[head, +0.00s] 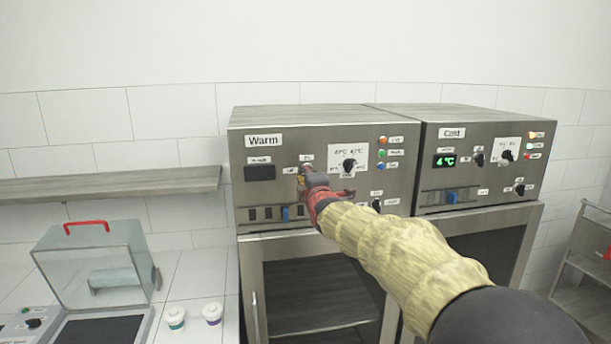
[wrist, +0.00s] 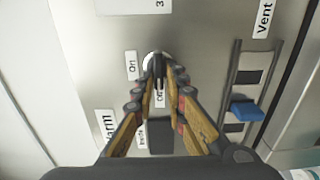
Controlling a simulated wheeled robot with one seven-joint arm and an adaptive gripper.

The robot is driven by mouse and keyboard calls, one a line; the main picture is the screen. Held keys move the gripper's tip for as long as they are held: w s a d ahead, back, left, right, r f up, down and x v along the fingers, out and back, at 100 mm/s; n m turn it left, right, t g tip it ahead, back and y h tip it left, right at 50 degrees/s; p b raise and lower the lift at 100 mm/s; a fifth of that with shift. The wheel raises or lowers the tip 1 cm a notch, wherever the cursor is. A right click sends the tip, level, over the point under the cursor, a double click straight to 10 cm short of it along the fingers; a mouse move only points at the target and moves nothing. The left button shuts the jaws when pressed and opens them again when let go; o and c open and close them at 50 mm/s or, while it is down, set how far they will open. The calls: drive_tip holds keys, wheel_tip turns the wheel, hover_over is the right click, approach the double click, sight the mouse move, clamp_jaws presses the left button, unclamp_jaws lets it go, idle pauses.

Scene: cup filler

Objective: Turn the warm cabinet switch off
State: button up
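The warm cabinet (head: 335,125), with a "Warm" label, is the left of two steel units. Its small display (head: 260,173) is dark. My gripper (head: 306,170) is at its front panel, between the display and a black dial. In the wrist view, the fingertips (wrist: 158,66) come together around the small dark handle of the warm cabinet switch (wrist: 157,72), which has a pale round base. The fingers largely hide the switch, so its exact angle is hard to tell.
The cold cabinet (head: 480,125) stands to the right, its display lit green. A vent slider (wrist: 245,110) with a blue tab is low on the warm panel. A wall shelf (head: 110,186), a clear box with a red handle (head: 95,265) and two cups are at left.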

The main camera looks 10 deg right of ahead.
drive_tip(key=o, duration=0.3)
drive_tip(key=s, duration=1.2)
idle(0.3)
